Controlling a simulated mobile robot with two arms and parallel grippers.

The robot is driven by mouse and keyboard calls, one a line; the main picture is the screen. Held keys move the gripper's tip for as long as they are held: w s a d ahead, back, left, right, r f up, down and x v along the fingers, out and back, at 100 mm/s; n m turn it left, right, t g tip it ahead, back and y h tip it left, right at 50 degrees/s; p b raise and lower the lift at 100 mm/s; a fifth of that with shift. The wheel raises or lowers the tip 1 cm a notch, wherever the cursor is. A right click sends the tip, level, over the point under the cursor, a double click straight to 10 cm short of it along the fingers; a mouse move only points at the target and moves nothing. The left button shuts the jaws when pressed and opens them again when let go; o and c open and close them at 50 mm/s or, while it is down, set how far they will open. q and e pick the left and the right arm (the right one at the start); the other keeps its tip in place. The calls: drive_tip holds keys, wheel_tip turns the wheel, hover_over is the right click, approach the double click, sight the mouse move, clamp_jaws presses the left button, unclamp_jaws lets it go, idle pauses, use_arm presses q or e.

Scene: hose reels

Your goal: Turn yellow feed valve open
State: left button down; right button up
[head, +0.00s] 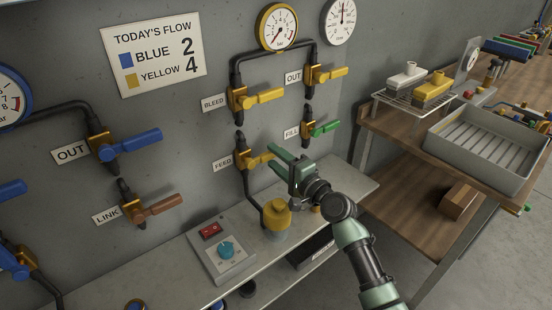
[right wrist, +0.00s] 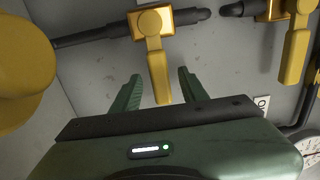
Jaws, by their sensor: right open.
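The yellow feed valve (head: 246,159) is on the wall pipe beside the FEED label (head: 222,163). Its yellow handle points sideways, across the pipe. In the right wrist view the valve body (right wrist: 152,21) is at the top, and its handle (right wrist: 157,72) reaches down between my fingers. My right gripper (head: 273,157) is open at the handle's free end; it also shows in the right wrist view (right wrist: 159,86). A gap shows on both sides of the handle. My left gripper is not in view.
The bleed valve (head: 238,98) is above on the same pipe, and the green-handled fill valve (head: 309,128) is close at the upper right. A yellow-topped container (head: 277,214) and a control box (head: 222,247) stand on the shelf below. A wooden bench (head: 408,138) is at right.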

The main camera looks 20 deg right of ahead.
clamp_jaws()
drive_tip(key=shift+f, duration=0.1)
idle(1.3)
